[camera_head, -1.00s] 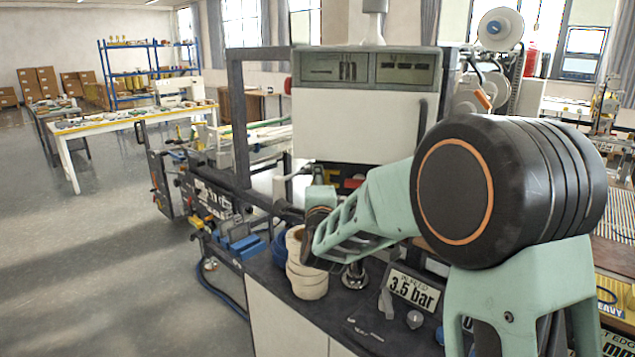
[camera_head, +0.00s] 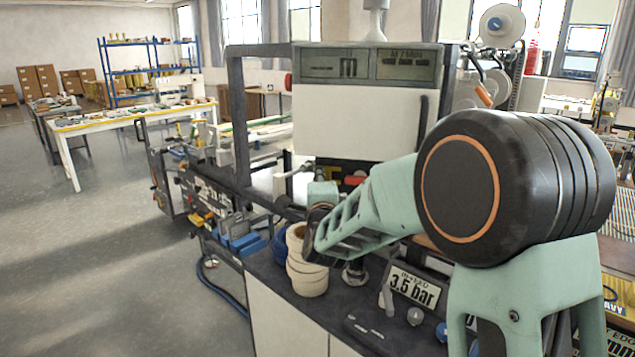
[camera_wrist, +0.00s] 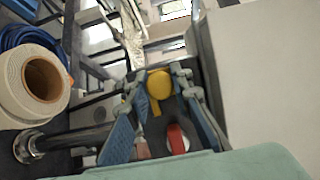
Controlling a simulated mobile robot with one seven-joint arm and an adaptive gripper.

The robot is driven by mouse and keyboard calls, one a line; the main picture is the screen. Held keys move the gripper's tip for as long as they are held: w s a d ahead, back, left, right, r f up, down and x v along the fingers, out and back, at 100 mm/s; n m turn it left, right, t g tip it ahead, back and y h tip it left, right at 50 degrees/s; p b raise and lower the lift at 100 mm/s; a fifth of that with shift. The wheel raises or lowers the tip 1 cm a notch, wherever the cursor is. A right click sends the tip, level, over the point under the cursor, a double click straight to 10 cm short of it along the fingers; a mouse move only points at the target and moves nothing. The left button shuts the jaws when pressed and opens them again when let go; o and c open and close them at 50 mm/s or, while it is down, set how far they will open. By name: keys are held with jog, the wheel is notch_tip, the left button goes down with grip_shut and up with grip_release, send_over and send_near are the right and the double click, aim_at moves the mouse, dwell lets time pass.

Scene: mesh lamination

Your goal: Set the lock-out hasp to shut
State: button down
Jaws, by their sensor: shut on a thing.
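In the wrist view, my gripper (camera_wrist: 160,100) has its two blue-padded fingers on either side of a yellow tab with a rounded head (camera_wrist: 158,86), which looks like the lock-out hasp. The fingers are shut on it near their tips. A red piece with a white part (camera_wrist: 177,138) shows between the fingers, closer to the palm. In the head view my arm hides most of the gripper and the hasp. A red part (camera_head: 354,181) shows just above the forearm, under the white cabinet.
A stack of cream tape rolls (camera_head: 306,272) stands on the dark bench left of my forearm; one roll shows in the wrist view (camera_wrist: 12,90). A white cabinet (camera_head: 350,122) rises behind. Open floor lies left.

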aim_at(331, 176)
jog(key=shift+s+d+f+b, duration=0.15)
jog(key=shift+d+b, duration=1.1)
jog(key=shift+d, duration=0.3)
jog(key=c, duration=1.7)
grip_release()
jog(key=shift+d, duration=0.15)
jog(key=shift+c, duration=0.2)
jog(key=shift+s, duration=0.6)
jog(key=s+d, duration=0.1)
jog(key=s, duration=1)
jog(key=shift+d, duration=0.15)
jog(key=shift+w, duration=0.15)
